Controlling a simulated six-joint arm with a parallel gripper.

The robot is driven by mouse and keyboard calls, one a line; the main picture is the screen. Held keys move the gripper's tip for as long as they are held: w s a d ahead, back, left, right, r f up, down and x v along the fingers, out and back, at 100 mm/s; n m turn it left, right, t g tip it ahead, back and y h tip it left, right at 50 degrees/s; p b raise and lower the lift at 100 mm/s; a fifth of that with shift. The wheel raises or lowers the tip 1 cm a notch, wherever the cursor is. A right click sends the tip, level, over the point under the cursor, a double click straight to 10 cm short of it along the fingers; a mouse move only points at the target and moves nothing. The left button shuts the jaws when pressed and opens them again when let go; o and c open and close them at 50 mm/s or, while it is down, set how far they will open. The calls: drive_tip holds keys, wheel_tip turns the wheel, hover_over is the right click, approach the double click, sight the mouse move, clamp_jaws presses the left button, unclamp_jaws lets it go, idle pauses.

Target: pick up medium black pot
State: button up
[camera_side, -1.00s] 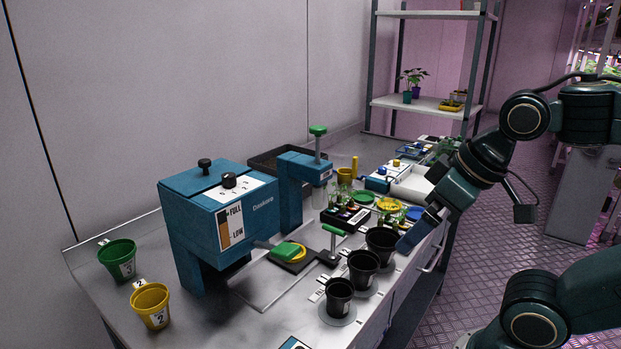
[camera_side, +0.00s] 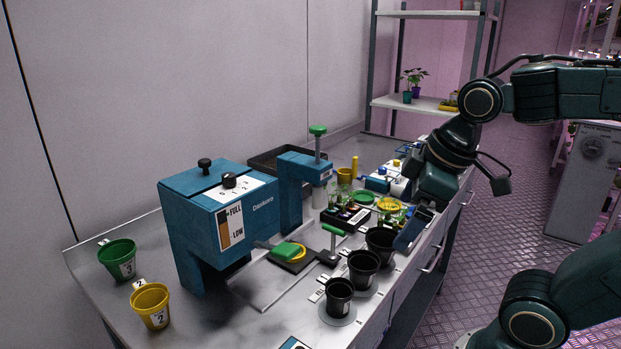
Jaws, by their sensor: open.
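Three black pots stand in a row along the bench's front edge. The middle one (camera_side: 363,270), which looks medium in size, stands upright on a round base. The smallest-looking pot (camera_side: 339,299) is nearer the camera, and the largest-looking pot (camera_side: 379,243) is farther back. My gripper (camera_side: 408,238) is open and empty, pointing down just right of the back pot, apart from the middle pot. Its fingers look dark and partly overlap, so the gap between them is hard to see.
A blue dispenser (camera_side: 215,215) and a blue press (camera_side: 303,190) stand left of the pots. A green-handled tool (camera_side: 330,245) is close behind the pots. Green (camera_side: 119,260) and yellow (camera_side: 152,305) pots sit far left. The bench edge lies just right of the pots.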

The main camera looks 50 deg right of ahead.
drive_tip(key=w+d+f+n+g, duration=0.2)
drive_tip(key=w+d+n, duration=0.1)
drive_tip(key=w+n, duration=0.25)
drive_tip(key=n+g, duration=0.2)
drive_tip(key=n, duration=0.7)
hover_over(360, 259)
drive_tip(key=s+a, duration=0.1)
drive_tip(key=a, duration=0.1)
drive_tip(key=shift+s+d+f+m, duration=0.1)
drive_tip(key=shift+d+f+m, duration=0.05)
drive_tip(key=shift+f, duration=0.85)
drive_tip(key=shift+s+d+f+m, duration=0.1)
drive_tip(key=shift+f, duration=0.85)
drive_tip(key=shift+w+f, duration=0.15)
drive_tip(key=shift+f, duration=4.15)
drive_tip(key=shift+f, duration=0.1)
drive_tip(key=shift+w+f, duration=0.15)
drive_tip(key=shift+f, duration=2.35)
drive_tip(key=c, duration=0.9)
